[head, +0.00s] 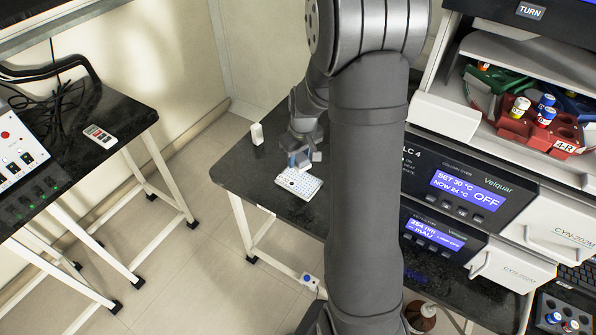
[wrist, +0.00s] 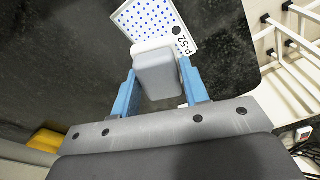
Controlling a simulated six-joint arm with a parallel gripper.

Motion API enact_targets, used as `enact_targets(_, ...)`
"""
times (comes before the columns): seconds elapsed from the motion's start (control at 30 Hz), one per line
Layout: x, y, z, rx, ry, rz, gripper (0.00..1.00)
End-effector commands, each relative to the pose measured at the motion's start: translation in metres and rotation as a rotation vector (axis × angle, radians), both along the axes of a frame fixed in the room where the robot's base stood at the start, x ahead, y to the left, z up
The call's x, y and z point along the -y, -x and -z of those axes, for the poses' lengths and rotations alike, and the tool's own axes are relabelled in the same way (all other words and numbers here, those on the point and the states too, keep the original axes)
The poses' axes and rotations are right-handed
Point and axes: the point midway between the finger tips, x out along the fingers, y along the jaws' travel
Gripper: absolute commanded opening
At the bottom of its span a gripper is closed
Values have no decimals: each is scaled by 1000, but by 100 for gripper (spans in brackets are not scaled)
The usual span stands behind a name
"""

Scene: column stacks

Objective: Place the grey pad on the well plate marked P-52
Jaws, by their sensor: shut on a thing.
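The grey pad (wrist: 158,75) is a pale rounded block held between the blue fingers of my gripper (wrist: 160,84) in the wrist view. The well plate (wrist: 150,17) is white with blue dots and carries the label P-52 at its near corner. The pad overlaps the plate's near edge in this view; I cannot tell whether they touch. In the head view, my gripper (head: 299,160) is just above the far side of the plate (head: 299,183), which lies on the black bench. The pad is mostly hidden there by the fingers.
The bench's front edge is close to the plate. Instruments with displays (head: 465,190) stand to the right. A separate black table (head: 95,135) is at the left, across a floor gap.

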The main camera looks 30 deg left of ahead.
Motion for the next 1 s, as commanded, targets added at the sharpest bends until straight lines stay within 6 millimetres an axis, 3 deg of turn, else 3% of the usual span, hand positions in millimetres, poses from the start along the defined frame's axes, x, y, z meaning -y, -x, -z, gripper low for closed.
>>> enact_targets(0.1,0,0,19,-2,1,-1,18)
enact_targets(0.27,0,0,30,0,1,-2,18)
enact_targets(0.5,0,0,60,-1,2,-2,18)
enact_targets(0.9,-1,0,66,1,-1,-2,18)
enact_targets(0.93,-1,0,67,1,-1,-2,43)
enact_targets(1.0,-1,0,66,1,-1,-2,57)
